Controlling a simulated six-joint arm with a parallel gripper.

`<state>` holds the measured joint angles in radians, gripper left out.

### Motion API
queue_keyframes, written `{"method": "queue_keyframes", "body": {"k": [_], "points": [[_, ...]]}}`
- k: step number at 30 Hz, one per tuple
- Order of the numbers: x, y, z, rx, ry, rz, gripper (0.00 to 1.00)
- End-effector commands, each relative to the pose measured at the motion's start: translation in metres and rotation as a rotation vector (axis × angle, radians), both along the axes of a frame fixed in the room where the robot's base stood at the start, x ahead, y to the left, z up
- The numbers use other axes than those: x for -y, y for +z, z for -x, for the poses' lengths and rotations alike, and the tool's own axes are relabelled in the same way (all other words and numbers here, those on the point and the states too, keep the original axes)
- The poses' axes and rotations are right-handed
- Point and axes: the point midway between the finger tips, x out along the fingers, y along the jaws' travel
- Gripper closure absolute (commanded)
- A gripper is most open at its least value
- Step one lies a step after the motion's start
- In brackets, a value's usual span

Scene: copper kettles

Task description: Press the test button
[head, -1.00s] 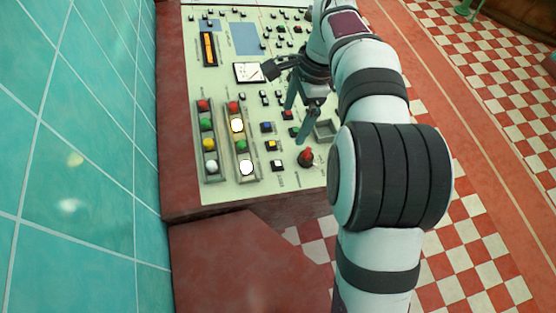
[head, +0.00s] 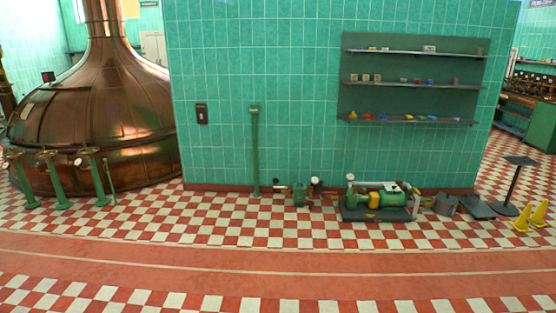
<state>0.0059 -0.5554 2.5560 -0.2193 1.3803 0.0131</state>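My gripper and arm are not in view. The control panel with its buttons and lamps is not in view either. I cannot pick out a test button in this view. A small dark box with a light spot (head: 202,114) is fixed to the tiled wall left of centre, too small to read.
A copper kettle (head: 97,125) stands at left, with green valve stands (head: 58,180) before it. A green shelf (head: 412,82) with small items hangs on the wall. A green pump (head: 378,199) and yellow floor signs (head: 540,213) stand at right. The foreground checkered floor is clear.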

Motion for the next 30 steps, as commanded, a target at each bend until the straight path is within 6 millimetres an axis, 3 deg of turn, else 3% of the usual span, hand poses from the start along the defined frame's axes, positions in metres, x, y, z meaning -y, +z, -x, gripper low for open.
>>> {"method": "queue_keyframes", "body": {"k": [5,6,22,30], "points": [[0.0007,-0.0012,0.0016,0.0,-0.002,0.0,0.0],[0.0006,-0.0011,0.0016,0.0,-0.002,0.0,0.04],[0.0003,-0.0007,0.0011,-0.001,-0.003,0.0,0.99],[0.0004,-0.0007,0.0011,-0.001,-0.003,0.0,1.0]]}}
